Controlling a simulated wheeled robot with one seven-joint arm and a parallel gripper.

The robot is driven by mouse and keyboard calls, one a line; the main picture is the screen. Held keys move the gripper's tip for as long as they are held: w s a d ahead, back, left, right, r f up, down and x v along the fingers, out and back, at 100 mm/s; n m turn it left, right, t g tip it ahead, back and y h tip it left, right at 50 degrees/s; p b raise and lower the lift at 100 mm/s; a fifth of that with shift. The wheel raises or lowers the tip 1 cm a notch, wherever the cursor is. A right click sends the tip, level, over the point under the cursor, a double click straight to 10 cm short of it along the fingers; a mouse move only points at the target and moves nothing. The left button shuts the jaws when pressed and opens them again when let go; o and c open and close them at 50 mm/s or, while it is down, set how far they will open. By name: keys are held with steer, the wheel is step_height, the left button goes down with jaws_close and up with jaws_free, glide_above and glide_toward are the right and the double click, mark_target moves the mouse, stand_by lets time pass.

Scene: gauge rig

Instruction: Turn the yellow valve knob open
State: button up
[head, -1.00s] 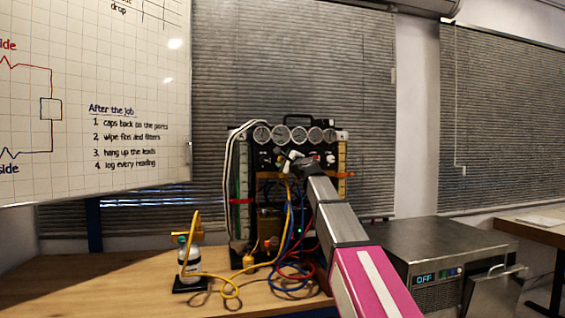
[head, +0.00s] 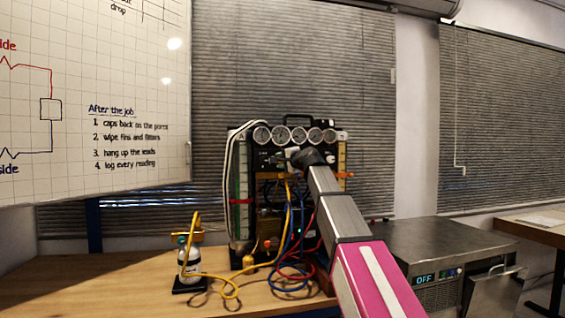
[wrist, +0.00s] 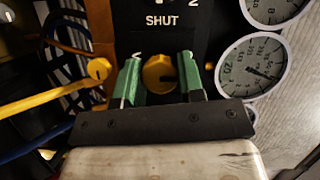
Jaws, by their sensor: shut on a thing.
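The yellow valve knob (wrist: 160,76) shows in the wrist view, on a black panel below the printed word SHUT. My gripper (wrist: 160,66) has its green fingers on either side of the knob and is shut on it. A light mark shows on the knob's face towards its right side. In the head view my gripper (head: 294,156) is at the front of the gauge rig (head: 243,200), below the row of gauges. The knob is too small and covered to make out there.
Round gauges (wrist: 252,66) sit close beside the fingers. A yellow hose (wrist: 45,101) ends at a brass fitting left of the knob. Hoses hang down the rig's front to the wooden bench (head: 110,285). A small bottle (head: 190,264) stands at the left, a metal box (head: 430,245) at the right.

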stand_by(0.3)
steer(key=o, duration=0.9)
steer(key=shift+s, duration=0.15)
steer(key=v, duration=1)
steer(key=shift+s+d, duration=0.2)
steer(key=shift+d, duration=0.1)
